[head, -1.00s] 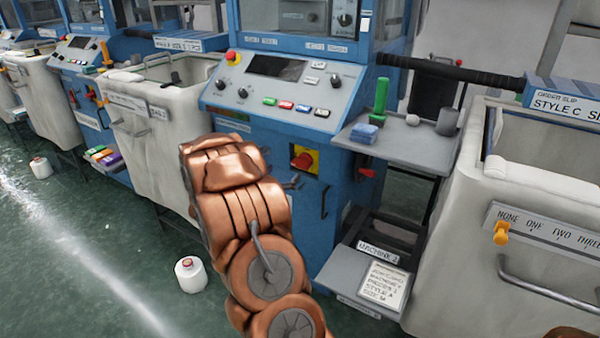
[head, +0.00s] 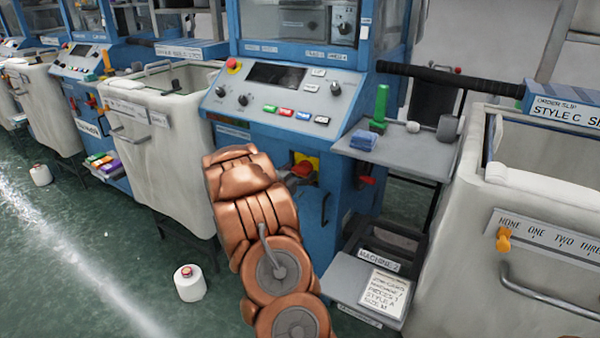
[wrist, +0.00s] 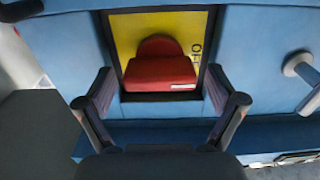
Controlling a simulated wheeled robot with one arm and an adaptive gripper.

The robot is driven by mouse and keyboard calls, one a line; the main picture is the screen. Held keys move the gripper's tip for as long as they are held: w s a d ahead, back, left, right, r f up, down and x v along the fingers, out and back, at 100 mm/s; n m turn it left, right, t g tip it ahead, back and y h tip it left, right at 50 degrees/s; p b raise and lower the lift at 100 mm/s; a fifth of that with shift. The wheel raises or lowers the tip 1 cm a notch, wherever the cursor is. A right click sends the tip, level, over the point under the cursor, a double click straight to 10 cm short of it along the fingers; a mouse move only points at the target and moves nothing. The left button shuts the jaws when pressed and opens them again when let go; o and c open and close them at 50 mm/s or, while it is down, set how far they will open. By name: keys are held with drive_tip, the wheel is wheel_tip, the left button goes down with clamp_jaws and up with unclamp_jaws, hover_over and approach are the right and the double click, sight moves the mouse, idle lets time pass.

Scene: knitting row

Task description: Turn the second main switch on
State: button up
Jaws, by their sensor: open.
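The main switch, a red rotary knob (wrist: 160,68) on a yellow plate (wrist: 128,36), is set in the blue front of the machine labelled Machine 2 (head: 379,260). Part of a dark word beginning "OF" shows to the right of the knob in the wrist view. My gripper (wrist: 162,105) is open, its two fingers apart below and to either side of the knob, with nothing between them. In the head view the knob (head: 303,170) is partly hidden by the end of my arm. Whether the fingers touch the knob cannot be told.
A grey side shelf (head: 410,150) with a green spool pin (head: 380,108) juts out right of the switch. A white bin (head: 165,130) stands left and another (head: 535,220) right.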

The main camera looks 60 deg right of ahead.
drive_tip(key=shift+c, duration=0.2)
drive_tip(key=c, duration=1.1)
